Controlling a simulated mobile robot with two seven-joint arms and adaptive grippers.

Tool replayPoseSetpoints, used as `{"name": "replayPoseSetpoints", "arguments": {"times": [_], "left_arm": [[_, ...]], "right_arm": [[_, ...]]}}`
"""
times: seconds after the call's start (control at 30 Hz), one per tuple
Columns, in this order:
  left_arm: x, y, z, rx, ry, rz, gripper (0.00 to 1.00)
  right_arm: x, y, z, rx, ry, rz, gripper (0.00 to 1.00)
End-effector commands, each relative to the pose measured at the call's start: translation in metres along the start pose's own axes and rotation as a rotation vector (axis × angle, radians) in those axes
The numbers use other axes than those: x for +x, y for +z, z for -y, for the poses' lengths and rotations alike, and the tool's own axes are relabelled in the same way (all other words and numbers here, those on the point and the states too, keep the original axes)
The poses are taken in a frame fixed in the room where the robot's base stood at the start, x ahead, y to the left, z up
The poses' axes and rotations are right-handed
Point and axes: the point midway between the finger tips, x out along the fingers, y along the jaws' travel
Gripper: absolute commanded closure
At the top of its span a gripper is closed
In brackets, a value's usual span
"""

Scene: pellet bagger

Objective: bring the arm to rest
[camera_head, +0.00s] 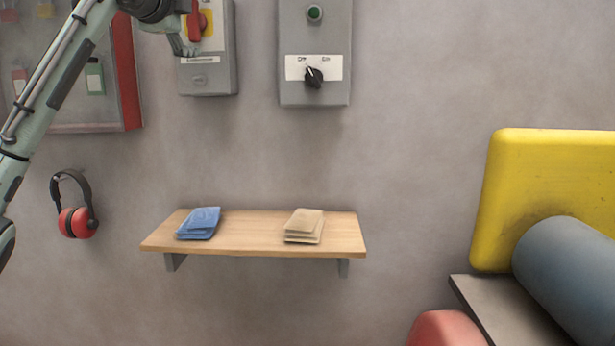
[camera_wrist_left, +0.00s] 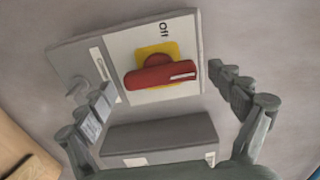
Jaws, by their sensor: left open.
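My left arm (camera_head: 50,90) comes in from the left in the head view. My left gripper (camera_head: 185,42) is at the grey switch box (camera_head: 222,78) on the wall, and the top edge of the picture cuts off part of the arm. In the left wrist view, my left gripper (camera_wrist_left: 160,84) is open, with its fingers on either side of the red handle (camera_wrist_left: 165,76). The handle sits on a yellow plate (camera_wrist_left: 153,52) next to the word "Off". No grip on the handle shows. My right gripper is in neither view.
To the right of the switch box is a grey control box (camera_head: 315,95) with a black knob. A red-edged cabinet (camera_head: 128,80) and ear defenders (camera_head: 76,222) hang left. A wooden shelf (camera_head: 255,235) holds blue and tan packets. Yellow machinery (camera_head: 540,180) stands right.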

Motion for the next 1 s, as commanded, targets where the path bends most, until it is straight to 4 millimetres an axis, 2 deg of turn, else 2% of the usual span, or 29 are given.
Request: {"name": "replayPoseSetpoints", "arguments": {"times": [0.13,0.27,0.87,1.0], "left_arm": [[-0.003,0.000,0.000,0.007,0.000,0.000,0.07],[-0.015,0.000,0.000,0.022,-0.002,-0.001,0.07],[-0.123,0.000,0.001,0.023,-0.003,0.001,0.07],[-0.094,0.000,-0.001,0.018,0.004,0.000,0.07]], "right_arm": [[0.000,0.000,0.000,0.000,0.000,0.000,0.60],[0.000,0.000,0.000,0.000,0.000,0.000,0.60],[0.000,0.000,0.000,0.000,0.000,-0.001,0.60],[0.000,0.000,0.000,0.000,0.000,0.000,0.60]]}}
